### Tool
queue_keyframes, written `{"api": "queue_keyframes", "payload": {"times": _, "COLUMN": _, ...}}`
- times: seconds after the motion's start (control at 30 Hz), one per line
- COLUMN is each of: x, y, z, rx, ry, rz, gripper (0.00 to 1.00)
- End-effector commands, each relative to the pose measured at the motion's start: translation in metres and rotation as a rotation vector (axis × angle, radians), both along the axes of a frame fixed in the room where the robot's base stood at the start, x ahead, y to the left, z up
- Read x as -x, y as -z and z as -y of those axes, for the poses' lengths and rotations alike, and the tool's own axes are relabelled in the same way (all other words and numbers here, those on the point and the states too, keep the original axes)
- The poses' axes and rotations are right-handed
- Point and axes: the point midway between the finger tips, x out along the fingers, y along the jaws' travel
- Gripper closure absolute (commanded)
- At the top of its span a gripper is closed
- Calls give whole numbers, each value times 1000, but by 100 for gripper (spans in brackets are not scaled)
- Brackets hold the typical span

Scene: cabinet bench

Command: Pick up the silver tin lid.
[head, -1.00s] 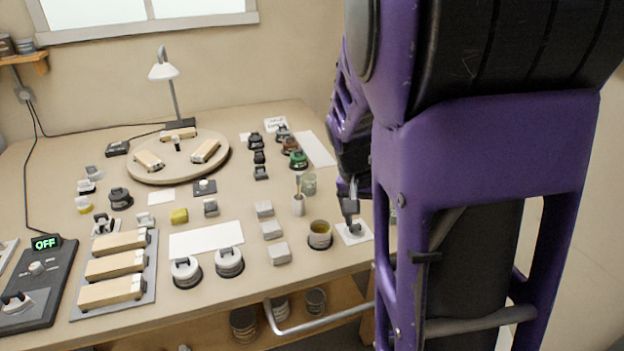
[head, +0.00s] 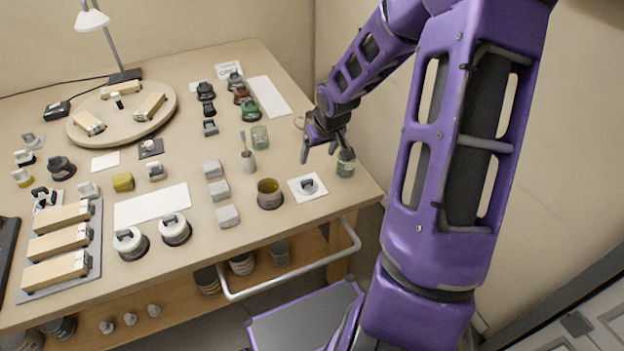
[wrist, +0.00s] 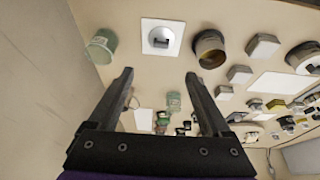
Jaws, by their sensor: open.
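The silver lid (head: 308,186), a small round disc with a dark raised grip, lies on a white square card (head: 295,193) near the bench's front right corner. In the wrist view the lid (wrist: 161,39) is near the top, beyond the fingertips and roughly centred between them. My gripper (head: 325,156) is open and empty, above the bench and behind the card in the head view. Its two fingers also show in the wrist view (wrist: 159,76), apart, with nothing between them.
A dark pot with yellowish contents (head: 270,194) stands left of the card. A greenish glass jar (head: 346,164) stands close by my gripper's right finger. A cup with a brush (head: 248,160) and grey blocks (head: 228,215) are further left. The bench edge is close in front.

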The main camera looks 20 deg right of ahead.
Motion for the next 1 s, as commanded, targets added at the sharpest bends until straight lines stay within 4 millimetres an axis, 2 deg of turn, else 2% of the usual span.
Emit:
{"api": "queue_keyframes", "payload": {"times": 0.17, "x": -7, "y": 13, "z": -2, "rx": -9, "ry": -12, "rz": 12, "gripper": 18}}
{"api": "queue_keyframes", "payload": {"times": 0.6, "x": -41, "y": 97, "z": -2, "rx": -8, "ry": -10, "rz": 10, "gripper": 18}}
{"api": "queue_keyframes", "payload": {"times": 0.87, "x": -49, "y": 115, "z": -1, "rx": -7, "ry": -8, "rz": 11, "gripper": 18}}
{"api": "queue_keyframes", "payload": {"times": 1.0, "x": -54, "y": 134, "z": -3, "rx": -8, "ry": -10, "rz": 9, "gripper": 18}}
